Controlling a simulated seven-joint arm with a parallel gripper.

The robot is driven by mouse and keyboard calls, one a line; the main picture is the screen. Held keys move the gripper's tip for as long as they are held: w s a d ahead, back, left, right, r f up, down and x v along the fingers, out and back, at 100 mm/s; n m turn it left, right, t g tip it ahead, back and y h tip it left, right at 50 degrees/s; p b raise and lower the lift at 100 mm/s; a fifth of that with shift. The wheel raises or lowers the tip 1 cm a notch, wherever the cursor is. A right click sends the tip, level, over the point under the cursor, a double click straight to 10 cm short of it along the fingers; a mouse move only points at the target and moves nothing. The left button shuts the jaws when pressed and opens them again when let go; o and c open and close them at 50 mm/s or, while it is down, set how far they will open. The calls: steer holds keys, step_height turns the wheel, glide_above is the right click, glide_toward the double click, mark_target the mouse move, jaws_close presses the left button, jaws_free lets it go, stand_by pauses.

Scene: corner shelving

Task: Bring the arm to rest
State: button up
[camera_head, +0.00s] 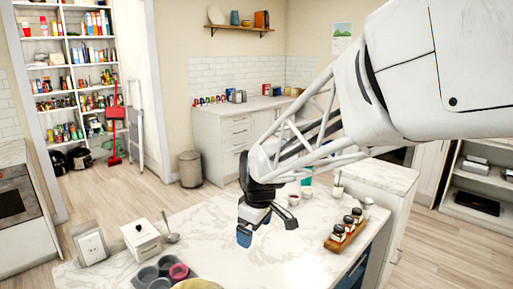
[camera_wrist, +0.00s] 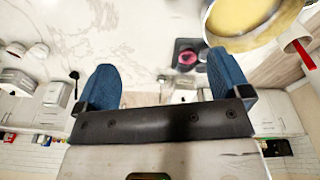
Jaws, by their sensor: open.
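My white arm reaches in from the upper right in the head view. In the wrist view my gripper (camera_wrist: 163,70) shows two blue fingers wide apart, with empty space between. How high it is above the counter is hard to tell.
A dark tray (camera_head: 147,272) with cups, a yellow round thing (camera_head: 197,285), a white box (camera_head: 141,238) and a ladle (camera_head: 171,232) are at the counter's left. A wooden rack of jars (camera_head: 347,235) is at the right. The middle counter is mostly clear.

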steer(key=s+d+r+m, duration=0.1)
steer(key=s+d+m, duration=0.5)
steer(key=s+d, duration=0.3)
steer(key=s+d+r+m+t+h, duration=0.1)
steer(key=s+d+r+m, duration=0.1)
steer(key=s+d+m, duration=0.4)
steer(key=s+d, duration=0.4)
steer(key=s, duration=0.6)
steer(key=shift+s+r, duration=0.15)
steer(key=shift+r, duration=0.05)
